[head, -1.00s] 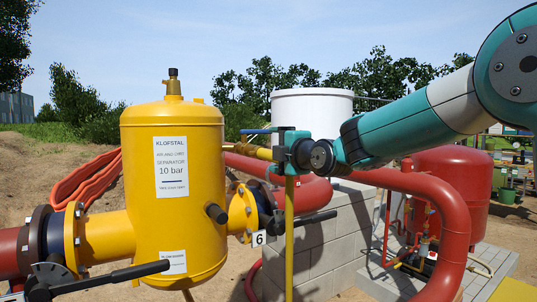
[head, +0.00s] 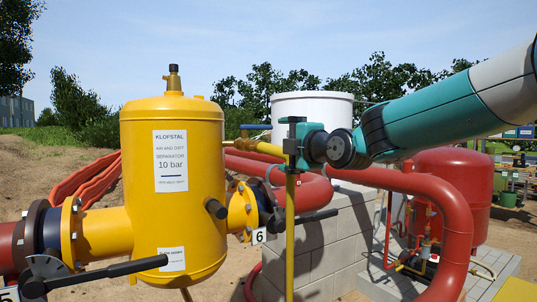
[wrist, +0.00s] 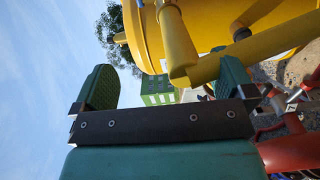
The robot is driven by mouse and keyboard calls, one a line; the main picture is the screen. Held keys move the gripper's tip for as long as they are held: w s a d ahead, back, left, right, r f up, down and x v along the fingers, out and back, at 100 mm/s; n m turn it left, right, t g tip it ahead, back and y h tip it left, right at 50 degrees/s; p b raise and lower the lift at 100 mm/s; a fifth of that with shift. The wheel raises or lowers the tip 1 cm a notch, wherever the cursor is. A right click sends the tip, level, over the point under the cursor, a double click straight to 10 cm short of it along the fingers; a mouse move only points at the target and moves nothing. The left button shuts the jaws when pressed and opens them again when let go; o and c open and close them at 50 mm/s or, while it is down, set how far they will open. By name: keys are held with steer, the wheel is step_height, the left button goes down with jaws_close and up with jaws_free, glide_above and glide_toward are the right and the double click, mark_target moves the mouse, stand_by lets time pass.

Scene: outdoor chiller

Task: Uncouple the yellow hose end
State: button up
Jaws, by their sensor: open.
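A yellow pipe (head: 265,148) runs level behind the tank toward my gripper, and a thin upright yellow hose or pipe (head: 290,235) drops below the gripper. My gripper (head: 291,147) is at the place where the two seem to meet and hides it. In the wrist view, my gripper (wrist: 166,82) is open, one green finger on each side. A yellow tube with an angled joint (wrist: 183,72) shows beyond and partly between the fingers, its lower side partly behind the right finger. I cannot tell whether the fingers touch it. The coupling itself is not clearly visible.
A large yellow separator tank (head: 190,215) with black-handled valves stands left of the gripper. A blue lever (head: 256,127) is just left of it. Thick red pipes (head: 440,200) curve at the right, beside a block wall (head: 330,235) and a red vessel (head: 455,185).

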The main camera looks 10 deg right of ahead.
steer(key=shift+b+v, duration=1.7)
steer(key=shift+v, duration=0.9)
